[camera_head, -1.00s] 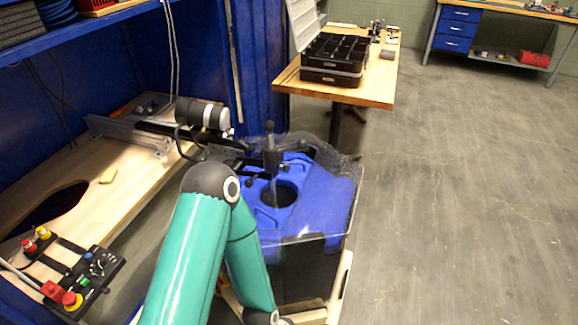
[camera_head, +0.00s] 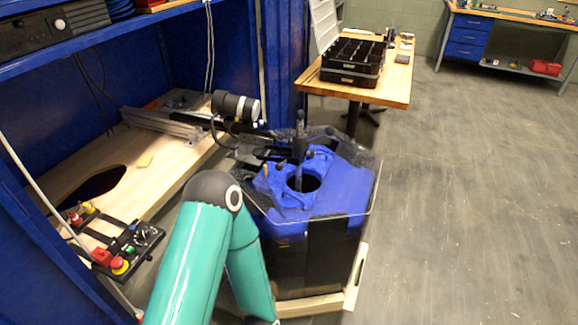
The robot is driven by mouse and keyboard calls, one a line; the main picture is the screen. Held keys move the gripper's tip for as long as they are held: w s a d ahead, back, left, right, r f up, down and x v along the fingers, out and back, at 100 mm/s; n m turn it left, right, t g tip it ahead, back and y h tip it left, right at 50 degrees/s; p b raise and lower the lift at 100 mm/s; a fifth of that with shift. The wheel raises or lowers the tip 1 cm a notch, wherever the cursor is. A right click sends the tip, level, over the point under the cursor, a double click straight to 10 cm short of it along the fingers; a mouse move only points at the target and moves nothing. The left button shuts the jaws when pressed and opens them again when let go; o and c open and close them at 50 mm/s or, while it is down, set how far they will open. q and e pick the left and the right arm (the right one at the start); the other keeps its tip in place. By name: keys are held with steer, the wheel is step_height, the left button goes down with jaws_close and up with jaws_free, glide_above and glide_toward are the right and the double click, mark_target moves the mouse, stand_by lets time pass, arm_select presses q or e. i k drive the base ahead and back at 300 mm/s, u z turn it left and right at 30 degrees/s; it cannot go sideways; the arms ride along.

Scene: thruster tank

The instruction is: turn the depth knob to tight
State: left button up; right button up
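The thruster tank (camera_head: 345,190) stands in the middle, with a blue top under a clear cover and a round dark opening (camera_head: 303,183). A black upright post with a dark knob-like top (camera_head: 299,122) rises above the opening. I cannot tell for certain which part is the depth knob or how it is set. A teal arm of mine with a dark elbow joint reaches up from the bottom and bends down in front of the tank's left side. Neither of my grippers shows.
A wooden bench (camera_head: 120,170) holds a dark motor (camera_head: 236,106) on a metal rail and a control box (camera_head: 128,248) with red, yellow and green buttons. A table (camera_head: 385,92) with a black organizer (camera_head: 353,62) stands behind. The floor (camera_head: 470,200) at right is clear.

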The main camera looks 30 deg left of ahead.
mark_target(312, 154)
steer(key=u, duration=0.05)
steer(key=k, duration=1.2)
steer(key=u, duration=0.65)
steer(key=i, duration=1)
steer(key=z, duration=0.05)
